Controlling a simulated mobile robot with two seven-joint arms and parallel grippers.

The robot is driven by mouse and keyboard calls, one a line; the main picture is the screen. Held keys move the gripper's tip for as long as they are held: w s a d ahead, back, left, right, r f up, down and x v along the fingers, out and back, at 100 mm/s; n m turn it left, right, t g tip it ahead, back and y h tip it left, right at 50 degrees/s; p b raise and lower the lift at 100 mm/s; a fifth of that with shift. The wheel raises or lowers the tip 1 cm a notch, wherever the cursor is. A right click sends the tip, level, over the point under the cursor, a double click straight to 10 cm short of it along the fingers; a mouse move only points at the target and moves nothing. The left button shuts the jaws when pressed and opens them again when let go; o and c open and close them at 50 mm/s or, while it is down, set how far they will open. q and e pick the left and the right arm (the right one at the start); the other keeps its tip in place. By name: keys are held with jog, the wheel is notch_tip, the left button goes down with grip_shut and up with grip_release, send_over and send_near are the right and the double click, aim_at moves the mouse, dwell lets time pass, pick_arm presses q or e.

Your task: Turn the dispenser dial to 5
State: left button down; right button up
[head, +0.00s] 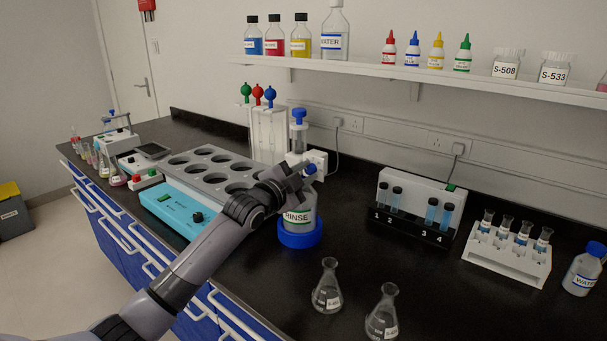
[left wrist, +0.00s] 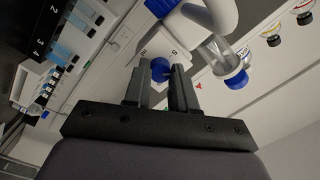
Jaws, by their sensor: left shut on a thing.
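The dispenser (head: 299,140) has a white body and a blue top and sits on the RINSE bottle (head: 299,217), which stands in a blue ring base. Its blue dial (head: 311,169) is on the side of a white block; in the left wrist view the dial (left wrist: 160,68) is between my fingertips. Small numerals, one of them like a 5, show on the white face (left wrist: 143,49) around it; I cannot read the dial's setting. My left gripper (head: 300,174) is shut on the dial, which it partly hides. The wrist view shows the left gripper (left wrist: 163,76) close up. My right gripper is not in view.
Two glass flasks (head: 327,287) stand at the front of the black bench. A turquoise block heater (head: 175,208) is left of the bottle. A vial unit (head: 413,210) and a white tube rack (head: 508,252) are to the right. A shelf (head: 430,76) with bottles runs above.

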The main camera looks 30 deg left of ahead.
pick_arm(q)
jog(key=n, duration=0.4)
jog(key=shift+n, duration=0.3)
jog(key=shift+n+g, duration=0.3)
jog(key=shift+n, duration=1.6)
jog(key=c, duration=0.9)
grip_release()
jog(key=shift+s+a+r+b, duration=0.1)
jog(key=shift+s+b, duration=0.2)
jog(key=shift+s, duration=1.5)
jog(key=shift+s+r+b, duration=0.1)
jog(key=shift+s+b, duration=0.2)
jog(key=shift+s, duration=1.5)
